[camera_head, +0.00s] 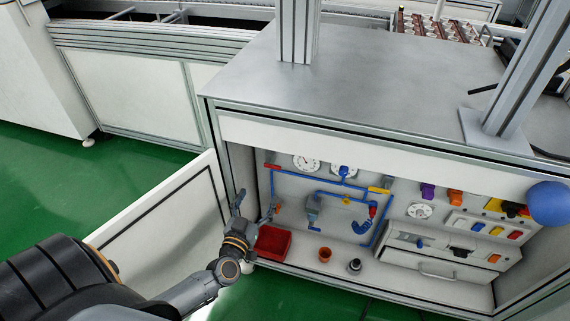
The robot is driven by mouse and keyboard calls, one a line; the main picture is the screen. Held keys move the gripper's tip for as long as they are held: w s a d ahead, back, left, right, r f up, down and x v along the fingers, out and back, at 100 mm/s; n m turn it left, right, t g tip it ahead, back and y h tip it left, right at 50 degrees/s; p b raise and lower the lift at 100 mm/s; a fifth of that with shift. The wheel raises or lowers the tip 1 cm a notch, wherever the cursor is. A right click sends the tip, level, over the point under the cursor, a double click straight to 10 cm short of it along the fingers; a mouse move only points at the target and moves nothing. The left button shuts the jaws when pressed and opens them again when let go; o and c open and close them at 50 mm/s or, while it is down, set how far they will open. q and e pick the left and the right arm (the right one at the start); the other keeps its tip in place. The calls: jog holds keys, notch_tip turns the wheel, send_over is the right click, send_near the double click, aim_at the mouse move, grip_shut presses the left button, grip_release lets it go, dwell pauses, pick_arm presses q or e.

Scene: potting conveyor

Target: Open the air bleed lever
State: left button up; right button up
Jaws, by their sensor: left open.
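The open cabinet holds a panel of blue pipes (318,192) with several small levers. A red lever (272,166) is at the pipework's upper left, a yellow lever (380,190) at its right, and a small yellow part (346,201) in the middle. I cannot tell which one is the air bleed lever. My left gripper (256,204) is open and empty at the left side of the cabinet opening, below the red lever and apart from it. An orange part (277,207) shows just right of its fingers. My right gripper is not in view.
A red bin (273,242), an orange cup (325,254) and a dark fitting (354,265) stand on the cabinet floor. The open white door (170,220) is left of my gripper. A drawer (437,268) and a blue ball (547,203) are at the right.

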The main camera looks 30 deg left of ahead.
pick_arm(q)
jog(key=b, duration=0.1)
send_near(272, 167)
jog(key=d+x, duration=0.1)
jog(key=x, duration=0.1)
jog(key=b+x, duration=0.1)
jog(key=x, duration=0.2)
jog(key=a+b+x, duration=0.1)
jog(key=x, duration=0.2)
jog(key=shift+s+f, duration=0.1)
jog(key=shift+f, duration=0.1)
jog(key=shift+b+x, duration=0.35)
jog(key=shift+x, duration=0.75)
jog(key=shift+w+a+r, duration=0.1)
jog(key=shift+w, duration=0.2)
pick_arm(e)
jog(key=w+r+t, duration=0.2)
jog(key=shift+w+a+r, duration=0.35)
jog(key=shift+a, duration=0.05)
pick_arm(q)
jog(key=shift+c, duration=0.3)
jog(key=c, duration=1.1)
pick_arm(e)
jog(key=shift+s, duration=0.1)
